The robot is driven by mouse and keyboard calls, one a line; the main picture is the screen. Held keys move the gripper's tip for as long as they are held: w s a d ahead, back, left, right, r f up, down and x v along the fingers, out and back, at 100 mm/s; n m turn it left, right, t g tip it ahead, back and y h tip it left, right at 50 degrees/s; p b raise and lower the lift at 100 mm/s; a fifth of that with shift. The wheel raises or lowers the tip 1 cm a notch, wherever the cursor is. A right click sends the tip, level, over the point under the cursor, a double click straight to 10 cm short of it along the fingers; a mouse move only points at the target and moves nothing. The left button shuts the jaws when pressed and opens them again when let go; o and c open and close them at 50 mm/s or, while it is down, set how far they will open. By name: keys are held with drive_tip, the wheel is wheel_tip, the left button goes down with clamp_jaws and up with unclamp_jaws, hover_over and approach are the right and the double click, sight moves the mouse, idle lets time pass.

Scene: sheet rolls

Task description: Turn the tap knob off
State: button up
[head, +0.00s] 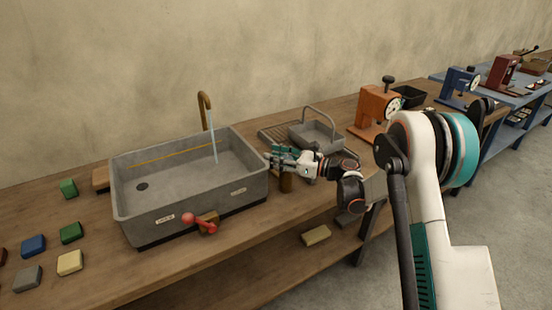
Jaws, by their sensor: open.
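A grey stone sink (190,212) stands on the wooden bench. A brass tap spout (205,107) rises behind it, and a thin pale-blue stream of water (214,148) falls from it into the basin. A red-ended knob handle (199,222) sits on a brown block at the sink's front wall. My gripper (272,156) is open at the sink's right end, near its rim, to the right of and farther back than the red handle. Whether its fingers touch the rim is unclear. A small brown piece (286,183) shows just below my gripper, partly hidden.
A smaller grey sink (318,134) and an orange machine (377,105) stand behind and right of my gripper. Coloured blocks, including a yellow one (70,262), lie left of the large sink. The bench front (165,273) is clear.

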drive_tip(key=c, duration=1)
drive_tip(key=shift+f, duration=0.1)
clamp_jaws()
drive_tip(key=shift+s+n+g, duration=0.15)
drive_tip(key=shift+n+g, duration=0.45)
drive_tip(key=shift+g, duration=0.3)
drive_tip(key=shift+s+d+n+g, duration=0.1)
drive_tip(key=shift+s+n+g, duration=0.3)
drive_tip(key=shift+n+g, duration=1.05)
drive_tip(key=shift+s+a+n+g, duration=0.1)
drive_tip(key=shift+s+n+g, duration=0.5)
drive_tip(key=shift+g, duration=1.5)
drive_tip(key=shift+s+d+n+g, duration=0.1)
drive_tip(key=shift+s+n+g, duration=0.05)
drive_tip(key=shift+n+g, duration=1.4)
drive_tip(key=shift+s+g, duration=0.1)
drive_tip(key=shift+g, duration=0.5)
drive_tip(key=shift+r, duration=0.25)
